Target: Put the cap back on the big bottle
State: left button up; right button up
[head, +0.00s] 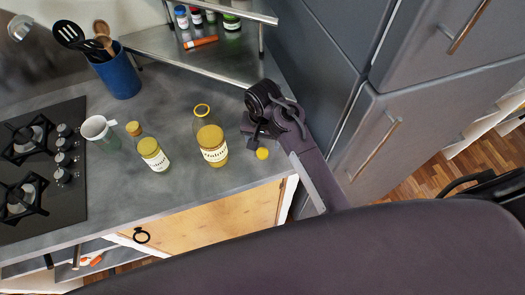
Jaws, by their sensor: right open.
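The big bottle (212,146) stands upright on the grey counter, with yellow contents, a white label and an open, yellow-rimmed neck. A yellow round cap (262,153) lies on the counter to its right, near the front edge. My right gripper (256,136) is open and empty, just behind the cap and right of the big bottle. I cannot tell whether a fingertip touches the cap. My left gripper is not in view.
A gas hob (40,165) is at far left. A blue utensil holder (119,76) and metal shelf (200,62) stand behind. Tall cabinets (420,120) close the right.

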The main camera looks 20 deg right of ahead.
aim_at(262, 152)
jog(key=shift+f, duration=0.2)
notch_tip(262, 152, down, 4)
jog(key=shift+w+f+p, duration=0.1)
jog(key=shift+f+p, duration=0.05)
jog(key=shift+p, duration=1)
jog(key=shift+f, duration=0.3)
jog(key=shift+a, duration=0.1)
jog(key=shift+c, duration=0.3)
jog(key=c, duration=1)
